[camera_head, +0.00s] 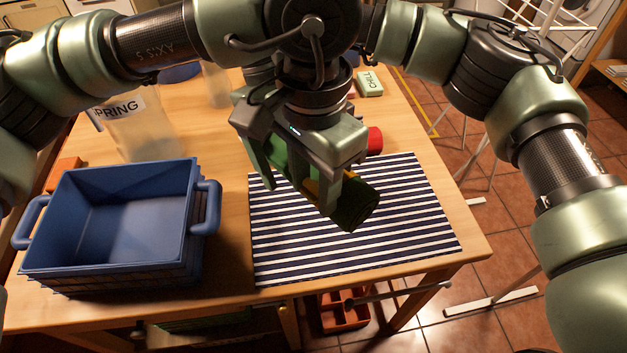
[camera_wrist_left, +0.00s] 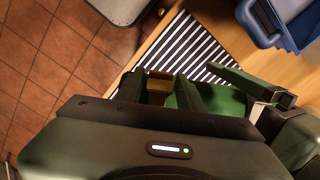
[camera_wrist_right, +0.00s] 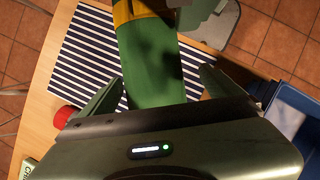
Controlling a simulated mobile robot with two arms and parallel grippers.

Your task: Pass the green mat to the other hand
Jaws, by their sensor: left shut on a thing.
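The green mat is rolled up (camera_head: 355,210) with a yellow band around it. It is held tilted above the striped cloth on the table. My left gripper (camera_head: 322,188) is shut on the roll near the band; the left wrist view shows the band between its fingers (camera_wrist_left: 158,82). My right gripper (camera_wrist_right: 160,77) is open, its fingers on either side of the plain green end of the roll (camera_wrist_right: 150,60), with gaps visible beside it. In the head view the two grippers overlap, so much of the right one is hidden.
A blue crate (camera_head: 125,222) with handles stands on the left of the wooden table. The striped cloth (camera_head: 410,200) lies below the grippers. A red object (camera_head: 375,141), a "CHILL" box (camera_head: 370,83) and a clear container (camera_head: 148,132) stand behind. The table's right edge is near.

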